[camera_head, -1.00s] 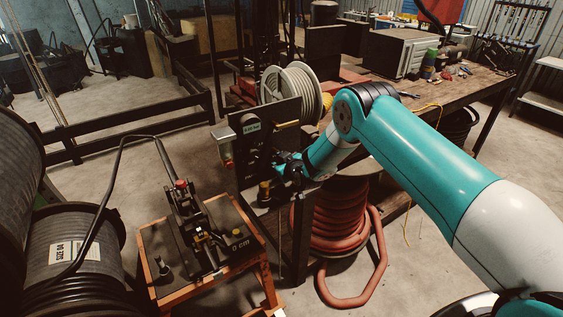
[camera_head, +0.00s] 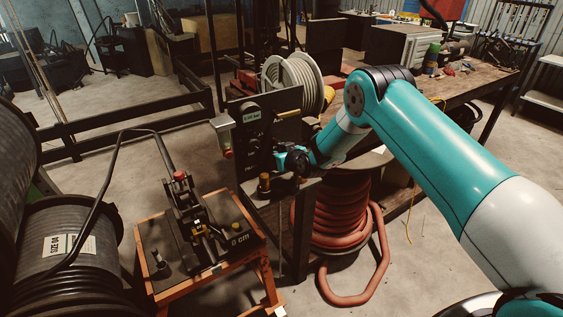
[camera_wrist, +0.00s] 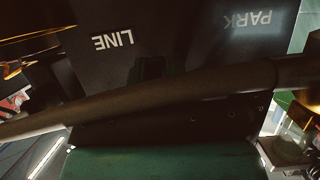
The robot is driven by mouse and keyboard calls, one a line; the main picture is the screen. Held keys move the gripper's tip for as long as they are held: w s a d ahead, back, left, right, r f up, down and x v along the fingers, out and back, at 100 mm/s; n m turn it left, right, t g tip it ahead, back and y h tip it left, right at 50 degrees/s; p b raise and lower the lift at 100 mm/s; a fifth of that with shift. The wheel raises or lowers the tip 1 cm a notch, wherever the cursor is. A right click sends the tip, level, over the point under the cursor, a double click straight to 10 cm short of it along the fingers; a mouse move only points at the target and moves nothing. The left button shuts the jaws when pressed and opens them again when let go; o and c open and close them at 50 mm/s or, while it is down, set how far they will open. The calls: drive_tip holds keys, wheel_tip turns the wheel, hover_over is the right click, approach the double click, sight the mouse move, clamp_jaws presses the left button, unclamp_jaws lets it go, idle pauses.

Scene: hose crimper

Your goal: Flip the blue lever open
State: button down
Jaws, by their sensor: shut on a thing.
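The dark upright panel (camera_head: 272,122) with a small "bar" readout stands near the middle of the head view. My gripper (camera_head: 278,158) is in front of its lower part, its fingertips too dark and small to make out. In the wrist view, the panel (camera_wrist: 185,60) shows the words LINE and PARK upside down. A long dark bar (camera_wrist: 170,98) crosses close in front of it, ending at a collar on the right. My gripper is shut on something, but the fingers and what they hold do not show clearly. I cannot pick out a blue lever by its colour.
A grey box with a red knob (camera_head: 224,136) is left of the panel. A crimper stand (camera_head: 195,278) stands lower left, beside a cable reel (camera_head: 28,255). A red hose coil (camera_head: 343,215) is below my arm.

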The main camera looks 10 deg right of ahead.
idle(0.3)
drive_tip(key=c, duration=1.1)
unclamp_jaws()
drive_tip(key=b+v, duration=0.5)
drive_tip(key=v, duration=1.2)
drive_tip(key=shift+s+r+b, duration=0.15)
drive_tip(key=shift+r+b, duration=0.05)
drive_tip(key=shift+b, duration=0.1)
